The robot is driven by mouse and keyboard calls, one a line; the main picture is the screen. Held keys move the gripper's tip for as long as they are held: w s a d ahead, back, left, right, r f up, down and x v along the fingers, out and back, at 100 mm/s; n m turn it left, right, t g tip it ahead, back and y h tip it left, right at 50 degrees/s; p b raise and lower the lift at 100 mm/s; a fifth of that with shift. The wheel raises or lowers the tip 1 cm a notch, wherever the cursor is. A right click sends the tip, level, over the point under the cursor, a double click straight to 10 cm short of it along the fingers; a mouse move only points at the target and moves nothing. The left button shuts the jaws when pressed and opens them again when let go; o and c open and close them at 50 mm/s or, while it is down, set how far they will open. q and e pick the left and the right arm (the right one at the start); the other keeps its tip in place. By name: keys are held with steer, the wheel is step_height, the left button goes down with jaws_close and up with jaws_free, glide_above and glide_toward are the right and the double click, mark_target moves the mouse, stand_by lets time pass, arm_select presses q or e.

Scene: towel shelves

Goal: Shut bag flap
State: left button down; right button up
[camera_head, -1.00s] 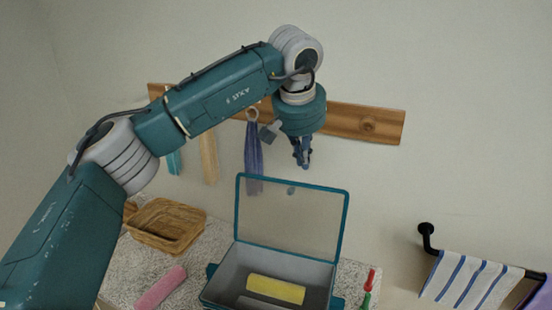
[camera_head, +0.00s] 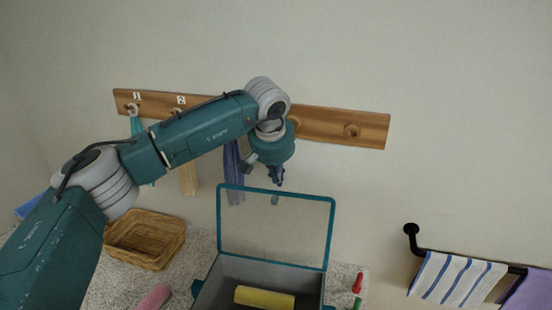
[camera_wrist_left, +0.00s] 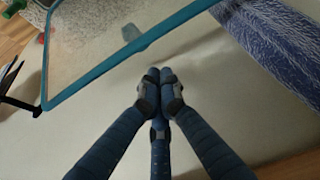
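The bag (camera_head: 262,270) is a grey box-like case with teal edges, standing on the speckled counter. Its flap (camera_head: 275,228), a clear panel with a teal rim, stands open and upright at the back. My left gripper (camera_head: 277,180) points down just above and behind the flap's top edge. In the left wrist view its fingers (camera_wrist_left: 160,78) are together with nothing between them. The flap's teal rim (camera_wrist_left: 135,50) lies just beyond the fingertips there, apart from them. A yellow rolled towel (camera_head: 265,297) lies inside the bag. My right gripper is not seen.
A wooden peg board (camera_head: 340,127) on the wall holds hanging towels; a blue-purple one (camera_head: 233,170) hangs close beside my left gripper. A wicker basket (camera_head: 145,240) and pink roll (camera_head: 154,297) are left of the bag. A striped towel (camera_head: 455,278) hangs on a black rail at right.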

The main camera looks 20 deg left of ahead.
arm_select(q)
steer(key=s, duration=0.1)
steer(key=s+p, duration=0.1)
steer(key=s, duration=0.1)
steer(key=shift+d+r+p, duration=0.15)
steer(key=shift+r+p, duration=0.1)
steer(key=shift+p, duration=0.15)
steer(key=shift+s, duration=0.4)
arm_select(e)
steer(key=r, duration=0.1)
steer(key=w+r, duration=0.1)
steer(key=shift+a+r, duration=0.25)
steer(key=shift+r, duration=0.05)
arm_select(q)
steer(key=shift+w+f, duration=0.1)
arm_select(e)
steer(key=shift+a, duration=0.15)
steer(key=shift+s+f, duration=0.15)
